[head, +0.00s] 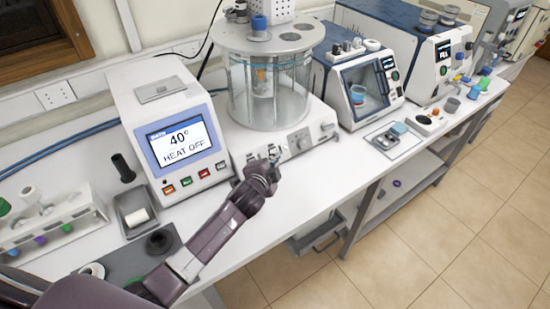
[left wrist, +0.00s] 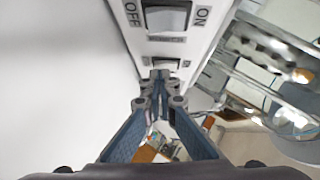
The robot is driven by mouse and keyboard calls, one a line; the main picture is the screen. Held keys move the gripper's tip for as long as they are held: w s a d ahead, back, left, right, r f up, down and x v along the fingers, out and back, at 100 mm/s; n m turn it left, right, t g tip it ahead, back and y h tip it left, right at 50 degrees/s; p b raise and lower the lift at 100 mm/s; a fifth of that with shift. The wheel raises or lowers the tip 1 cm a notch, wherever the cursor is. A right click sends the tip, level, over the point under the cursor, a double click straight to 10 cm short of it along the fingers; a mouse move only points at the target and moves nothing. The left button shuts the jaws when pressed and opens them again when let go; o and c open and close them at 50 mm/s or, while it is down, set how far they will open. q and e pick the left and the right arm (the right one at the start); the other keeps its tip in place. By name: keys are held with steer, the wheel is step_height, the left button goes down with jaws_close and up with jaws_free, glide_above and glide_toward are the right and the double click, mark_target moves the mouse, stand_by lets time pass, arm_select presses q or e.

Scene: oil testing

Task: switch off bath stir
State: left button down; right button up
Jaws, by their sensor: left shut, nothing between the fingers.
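The glass bath (head: 240,95) stands on a white base (head: 308,136) at the back middle of the bench in the head view. The base's front face carries knobs and switches. My left gripper (head: 273,153) is at the left part of this face, shut and empty. In the left wrist view a large rocker switch (left wrist: 166,18) sits between OFF and ON labels. A smaller switch (left wrist: 163,64) lies below it, just beyond the shut fingertips (left wrist: 160,76). I cannot tell whether the fingertips touch it. The labels are too small to read there. My right gripper is not in view.
A controller (head: 182,140) left of the bath shows 40° and HEAT OFF. A blue-and-white instrument (head: 366,85) stands to the right. A rack (head: 45,225) and a grey holder (head: 135,212) are at the left. Bare bench (head: 300,185) lies in front of the bath.

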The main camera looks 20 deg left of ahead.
arm_select(q)
steer(key=b, duration=0.1)
steer(key=f+b, duration=0.1)
steer(key=b, duration=0.1)
steer(key=shift+a+f+m+t+y, duration=0.2)
steer(key=shift+a+m+t+y, duration=0.1)
steer(key=shift+t, duration=0.1)
steer(key=shift+d+r+p, duration=0.1)
steer(key=shift+r+p, duration=0.25)
steer(key=shift+w+r+p, duration=0.2)
steer(key=shift+r+p, duration=0.55)
steer(key=shift+p, duration=0.15)
steer(key=shift+a, duration=0.2)
steer(key=shift+d, duration=0.1)
